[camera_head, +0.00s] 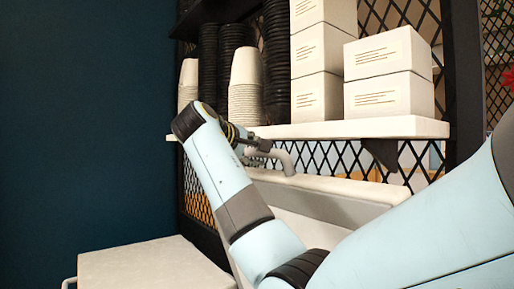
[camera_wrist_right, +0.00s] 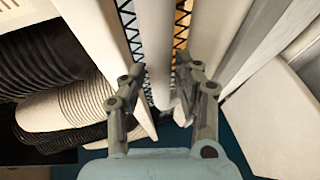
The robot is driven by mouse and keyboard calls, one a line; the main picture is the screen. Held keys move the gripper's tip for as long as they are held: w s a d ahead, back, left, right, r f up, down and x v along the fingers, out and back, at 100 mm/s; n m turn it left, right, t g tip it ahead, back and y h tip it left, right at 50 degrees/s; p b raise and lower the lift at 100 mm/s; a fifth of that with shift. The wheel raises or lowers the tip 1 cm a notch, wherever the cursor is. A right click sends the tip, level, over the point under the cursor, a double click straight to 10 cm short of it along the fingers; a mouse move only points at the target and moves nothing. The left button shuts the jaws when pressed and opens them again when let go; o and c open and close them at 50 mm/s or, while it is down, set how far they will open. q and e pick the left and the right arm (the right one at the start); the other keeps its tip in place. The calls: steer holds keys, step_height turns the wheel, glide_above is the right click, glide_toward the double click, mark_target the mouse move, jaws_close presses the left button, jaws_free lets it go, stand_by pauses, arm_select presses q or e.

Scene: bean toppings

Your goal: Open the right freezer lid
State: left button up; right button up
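The right freezer lid (camera_head: 330,194) is a white panel that stands raised and tilted up in front of the black lattice in the head view. Its pale bar handle (camera_head: 287,161) is at its upper left edge. My right gripper (camera_head: 266,147) is at this handle. In the right wrist view the two fingers of my right gripper (camera_wrist_right: 160,72) lie on either side of the pale handle bar (camera_wrist_right: 158,40), very close to it. Whether they press on it I cannot tell. My left gripper is not in view.
A closed white lid (camera_head: 150,266) with a handle (camera_head: 69,284) is at the lower left. Just above the raised lid, a white shelf (camera_head: 355,128) carries white boxes (camera_head: 388,75), pale cups (camera_head: 246,85) and black cup stacks (camera_head: 208,65). The dark blue wall side is free.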

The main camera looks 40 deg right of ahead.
steer(key=shift+x, duration=0.75)
jaws_close()
steer(key=shift+a+f, duration=0.1)
